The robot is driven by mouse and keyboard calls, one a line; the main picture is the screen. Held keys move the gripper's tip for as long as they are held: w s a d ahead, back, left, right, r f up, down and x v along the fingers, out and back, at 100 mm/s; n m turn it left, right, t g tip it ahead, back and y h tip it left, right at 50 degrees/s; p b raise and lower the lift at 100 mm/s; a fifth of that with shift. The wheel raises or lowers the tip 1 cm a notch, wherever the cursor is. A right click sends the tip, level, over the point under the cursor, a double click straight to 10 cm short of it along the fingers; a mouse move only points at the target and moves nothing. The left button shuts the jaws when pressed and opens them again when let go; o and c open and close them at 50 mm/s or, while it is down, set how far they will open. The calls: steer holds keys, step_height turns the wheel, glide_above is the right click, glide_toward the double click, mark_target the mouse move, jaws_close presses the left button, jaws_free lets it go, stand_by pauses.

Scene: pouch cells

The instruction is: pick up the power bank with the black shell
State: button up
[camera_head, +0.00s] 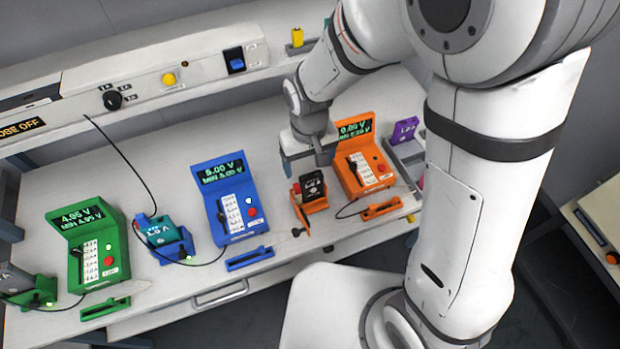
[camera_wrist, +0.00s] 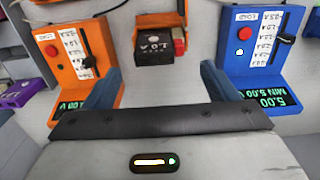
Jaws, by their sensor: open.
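The power bank with the black shell (camera_head: 312,184) stands in a small orange cradle (camera_head: 316,207) on the bench, between the blue and the orange meter boxes. In the wrist view the black power bank (camera_wrist: 154,50) sits at the top centre, with a red part beside it, in the orange cradle (camera_wrist: 160,19). My gripper (camera_head: 306,165) is open and empty, just behind and above the power bank in the head view. In the wrist view the fingers of my gripper (camera_wrist: 160,88) are spread wide, and the power bank lies beyond them, apart from both.
A blue meter box (camera_head: 232,200) reads 5.00 V to the left and an orange one (camera_head: 364,165) stands at right. A green box (camera_head: 88,243), a teal power bank (camera_head: 160,231) in a blue cradle, and cables lie further left. A purple item (camera_head: 405,130) is at right.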

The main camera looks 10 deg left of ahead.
mark_target(312, 178)
steer(key=f, duration=0.1)
steer(key=f+p, duration=0.1)
steer(key=f, duration=0.3)
steer(key=shift+w+d+f+p, duration=0.25)
steer(key=shift+w+d+p, duration=0.05)
steer(key=shift+w, duration=0.1)
steer(key=shift+f, duration=0.65)
steer(key=c, duration=1.1)
